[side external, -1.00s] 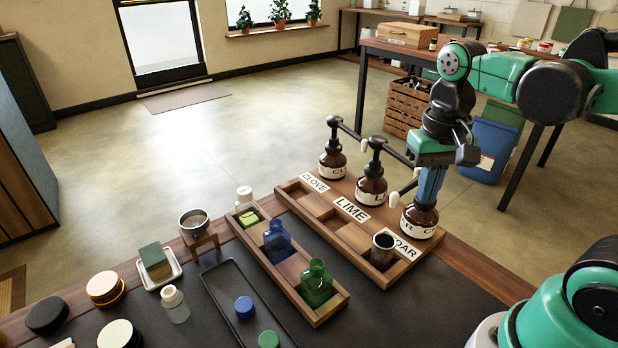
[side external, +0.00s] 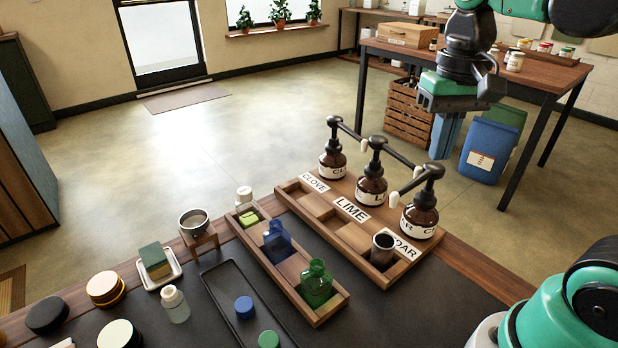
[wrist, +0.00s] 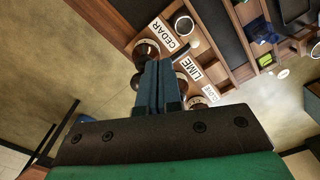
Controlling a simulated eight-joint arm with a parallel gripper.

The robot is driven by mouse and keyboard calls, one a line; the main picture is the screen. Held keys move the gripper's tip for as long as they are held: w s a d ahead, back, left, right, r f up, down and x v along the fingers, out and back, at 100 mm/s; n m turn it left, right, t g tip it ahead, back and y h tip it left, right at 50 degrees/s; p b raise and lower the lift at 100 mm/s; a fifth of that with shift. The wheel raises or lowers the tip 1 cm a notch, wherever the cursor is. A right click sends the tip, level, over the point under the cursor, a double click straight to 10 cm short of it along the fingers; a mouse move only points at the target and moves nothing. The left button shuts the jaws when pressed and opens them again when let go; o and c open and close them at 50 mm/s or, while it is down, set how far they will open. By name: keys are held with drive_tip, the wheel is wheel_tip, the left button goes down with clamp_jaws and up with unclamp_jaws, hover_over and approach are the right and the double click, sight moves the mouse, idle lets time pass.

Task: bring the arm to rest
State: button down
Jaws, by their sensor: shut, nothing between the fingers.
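My gripper (side external: 446,136) is shut and empty, raised in the air above and behind the cedar pump bottle in the side view. It points down and touches nothing there. In the wrist view its closed blue fingers (wrist: 159,88) show in the middle, partly covering the pump bottles below. The three brown pump bottles stand upright in a row: clove (side external: 332,165), lime (side external: 371,190) and cedar (side external: 420,217). A dark metal cup (side external: 383,250) stands in the wooden rack (side external: 341,238), in the compartment by the cedar label.
A wooden tray (side external: 340,300) holds a blue bottle (side external: 277,240) and a green bottle (side external: 316,284). A black tray (side external: 225,289) with coloured lids lies in front. The floor to the left is clear.

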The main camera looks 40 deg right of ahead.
drive_tip(key=shift+f, duration=0.1)
wheel_tip(320, 180, down, 7)
drive_tip(key=w, duration=0.1)
drive_tip(key=shift+a, duration=0.15)
idle(0.4)
idle(0.3)
